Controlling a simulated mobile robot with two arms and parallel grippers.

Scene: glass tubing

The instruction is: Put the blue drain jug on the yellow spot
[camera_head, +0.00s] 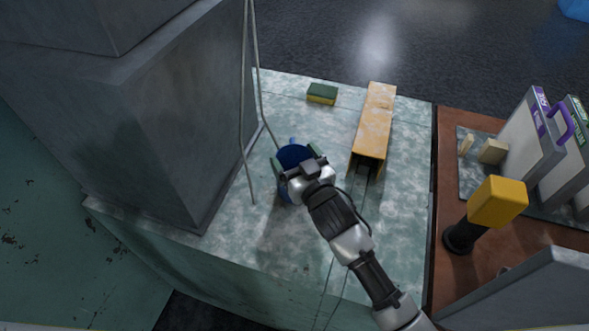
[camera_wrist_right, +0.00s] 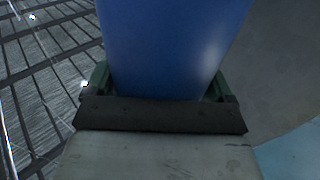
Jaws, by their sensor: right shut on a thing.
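The blue drain jug (camera_head: 293,155) is in the head view, left of the middle of the pale green worktop, largely covered by my right gripper (camera_head: 301,172). In the right wrist view the blue jug (camera_wrist_right: 170,50) fills the upper middle, between the green-edged fingers of my right gripper (camera_wrist_right: 158,90). The right gripper is shut on the jug. I cannot tell whether the jug touches the worktop. No yellow spot can be made out on the worktop. My left gripper is not in view.
Thin metal rods (camera_head: 243,120) stand just left of the jug, beside a large grey cabinet (camera_head: 150,110). A yellow-orange channel (camera_head: 375,115) lies to the right. A green-and-yellow sponge (camera_head: 322,93) lies behind. A yellow-headed tool (camera_head: 497,203) stands on the brown surface (camera_head: 450,285).

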